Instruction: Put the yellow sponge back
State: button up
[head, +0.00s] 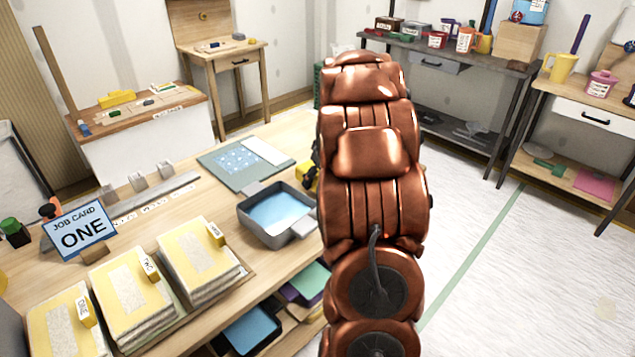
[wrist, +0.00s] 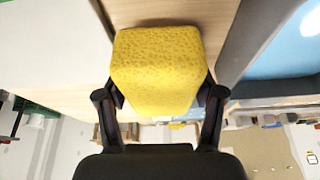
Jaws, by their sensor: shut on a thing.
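The yellow sponge (wrist: 155,72) fills the middle of the wrist view. My gripper (wrist: 160,100) is shut on it, with one dark finger on each side. My arm hides most of the gripper there. The grey tray (head: 287,232) with blue liquid stands on the wooden table, and its edge also shows at the right of the wrist view (wrist: 285,95).
A green mat (head: 222,172) with a patterned sheet lies behind the tray. Yellow sample stacks (head: 128,290) and a job card (head: 79,229) stand at the left. Shelves line the back and right walls. The floor at right is clear.

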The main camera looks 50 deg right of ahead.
jog(key=shift+f, duration=0.95)
jog(key=shift+f+b, duration=0.35)
jog(key=shift+b, duration=0.05)
jog(key=shift+f, duration=0.2)
jog(key=o, duration=1.2)
jog(key=shift+r, duration=0.25)
